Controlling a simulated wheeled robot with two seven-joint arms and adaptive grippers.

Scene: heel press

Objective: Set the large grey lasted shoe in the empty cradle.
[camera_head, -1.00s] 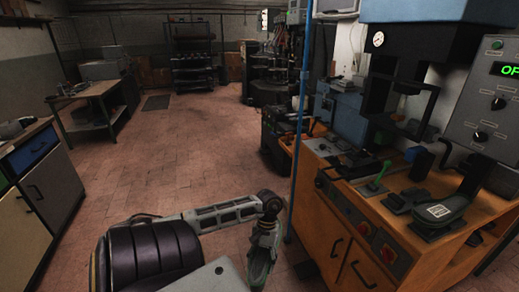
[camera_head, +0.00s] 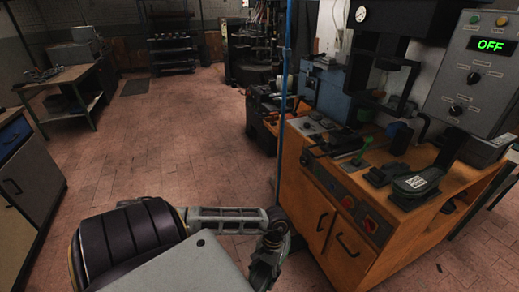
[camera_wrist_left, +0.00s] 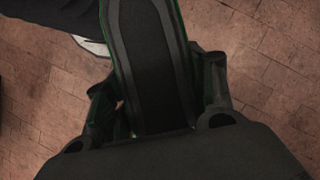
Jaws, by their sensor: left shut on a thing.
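My left gripper (camera_head: 268,262) hangs at the bottom middle of the head view, low in front of the orange cabinet and apart from it. In the left wrist view its two fingers (camera_wrist_left: 160,105) are shut on a long dark piece with a grey-green rim, which I take to be the large grey lasted shoe (camera_wrist_left: 145,60). Its near end is hidden by the gripper. On the cabinet top is a dark grey-green, shoe-shaped piece (camera_head: 410,186) with a white label. A low dark block (camera_head: 383,174) lies to its left. I cannot tell which part is the empty cradle. My right gripper is out of view.
The orange cabinet (camera_head: 325,225) carries a press (camera_head: 385,70), a green lever (camera_head: 360,157) and a control box (camera_head: 480,70) reading OFF. A thin blue post (camera_head: 284,100) stands at its left corner. Benches stand at left. The tiled floor between is clear.

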